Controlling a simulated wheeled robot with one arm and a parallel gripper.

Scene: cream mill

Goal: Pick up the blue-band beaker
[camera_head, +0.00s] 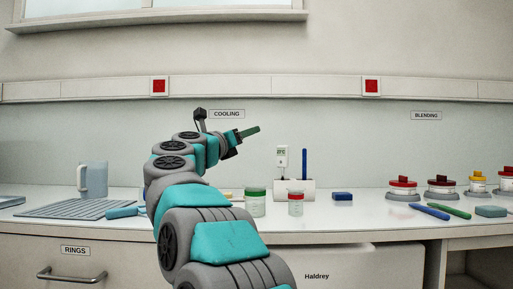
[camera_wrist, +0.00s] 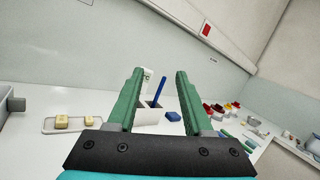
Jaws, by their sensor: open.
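I cannot make out a beaker with a blue band in either view; part of the bench is hidden behind my arm in the head view. Two clear beakers stand on the bench: a green-band beaker (camera_head: 255,204) and a smaller red-band beaker (camera_head: 296,204). My gripper (camera_head: 250,132) is raised well above the bench, pointing right. In the wrist view my gripper (camera_wrist: 160,72) has its two green fingers spread apart with nothing held between them.
A grey-blue jug (camera_head: 94,179) and ribbed mat (camera_head: 75,209) are at left. A white holder (camera_head: 294,189) with a blue stick, a blue block (camera_head: 342,196), and several lidded pots (camera_head: 403,188) line the bench rightward. A tray (camera_wrist: 52,127) holds yellow blocks.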

